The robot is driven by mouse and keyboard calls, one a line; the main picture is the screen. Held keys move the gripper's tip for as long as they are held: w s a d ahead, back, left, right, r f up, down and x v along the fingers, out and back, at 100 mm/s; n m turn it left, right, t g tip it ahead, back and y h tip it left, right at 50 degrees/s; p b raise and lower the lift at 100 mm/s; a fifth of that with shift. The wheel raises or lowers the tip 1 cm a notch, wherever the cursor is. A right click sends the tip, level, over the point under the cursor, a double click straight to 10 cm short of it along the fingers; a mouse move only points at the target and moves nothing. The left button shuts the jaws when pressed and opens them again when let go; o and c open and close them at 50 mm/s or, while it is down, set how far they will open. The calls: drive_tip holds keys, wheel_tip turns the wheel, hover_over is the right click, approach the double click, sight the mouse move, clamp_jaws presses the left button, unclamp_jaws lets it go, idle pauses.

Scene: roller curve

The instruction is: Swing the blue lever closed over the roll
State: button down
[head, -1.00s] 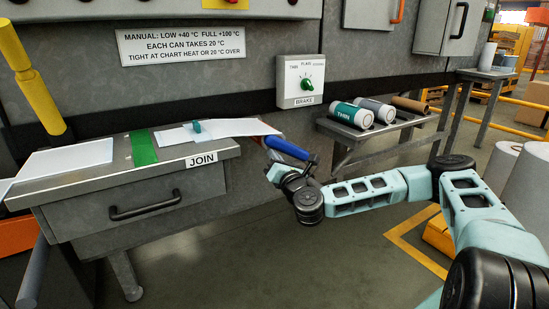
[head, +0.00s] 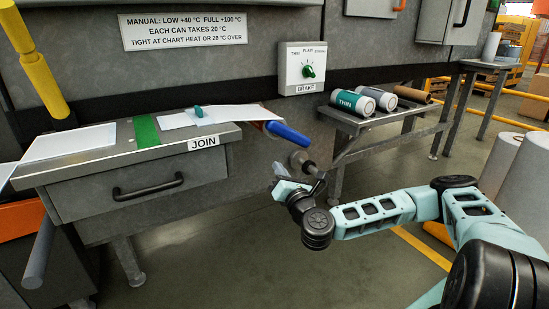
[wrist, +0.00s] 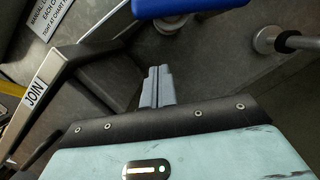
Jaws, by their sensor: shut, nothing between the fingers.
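The blue lever (head: 288,133) is a thick blue bar at the right end of the JOIN bench, sloping down to the right. It also shows at the top of the wrist view (wrist: 185,8), cut off by the frame edge. My gripper (head: 280,168) is below the lever in the head view. Its fingers (wrist: 157,85) are shut and empty, with a gap between their tips and the lever. A grey round flange with a dark shaft (head: 301,160) sits just right of my gripper, and shows at upper right in the wrist view (wrist: 268,40). I cannot make out a roll on it.
The grey JOIN bench (head: 60,168) with a drawer stands left of my gripper. A side table (head: 352,122) at the right holds several rolls, one marked THIN (head: 353,102). A brake dial box (head: 302,69) is on the wall. The floor below my gripper is clear.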

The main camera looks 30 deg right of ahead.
drive_tip(key=shift+v, duration=1.1)
